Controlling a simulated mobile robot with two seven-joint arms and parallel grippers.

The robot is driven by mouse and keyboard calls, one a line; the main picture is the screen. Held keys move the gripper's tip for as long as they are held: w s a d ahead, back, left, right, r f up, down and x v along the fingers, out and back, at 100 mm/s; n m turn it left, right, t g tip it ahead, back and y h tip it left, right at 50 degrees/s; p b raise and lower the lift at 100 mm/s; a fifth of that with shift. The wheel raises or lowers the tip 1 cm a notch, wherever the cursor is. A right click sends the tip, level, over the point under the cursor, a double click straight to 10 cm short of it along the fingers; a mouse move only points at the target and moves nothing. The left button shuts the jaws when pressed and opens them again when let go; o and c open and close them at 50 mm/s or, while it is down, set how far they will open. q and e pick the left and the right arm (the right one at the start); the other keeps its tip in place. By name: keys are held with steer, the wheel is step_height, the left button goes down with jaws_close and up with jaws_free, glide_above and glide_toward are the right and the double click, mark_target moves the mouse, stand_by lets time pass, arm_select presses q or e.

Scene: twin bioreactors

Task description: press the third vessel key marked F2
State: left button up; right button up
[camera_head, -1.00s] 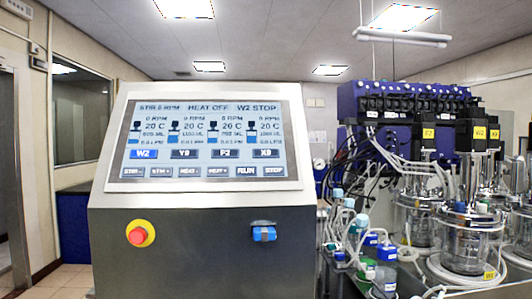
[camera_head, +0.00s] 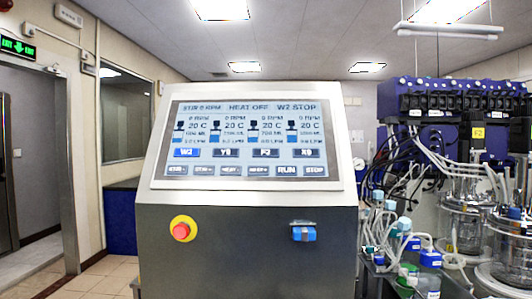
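The control console's touchscreen (camera_head: 246,143) faces me from a tilted metal housing. It reads STIR 0 RPM, HEAT OFF and W2 STOP across the top. A row of vessel keys runs below the readings. The W2 key (camera_head: 186,153) is bright blue. The Y9 key (camera_head: 226,153), the F2 key (camera_head: 266,153) and the X9 key (camera_head: 306,153) are dark. The F2 key is third from the left. Neither of my grippers shows in the head view.
A red emergency button (camera_head: 182,229) on a yellow ring and a blue fitting (camera_head: 303,233) sit on the console's front. Glass vessels (camera_head: 467,228), tubing and bottles crowd the right. Open floor (camera_head: 100,278) and a doorway lie at the left.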

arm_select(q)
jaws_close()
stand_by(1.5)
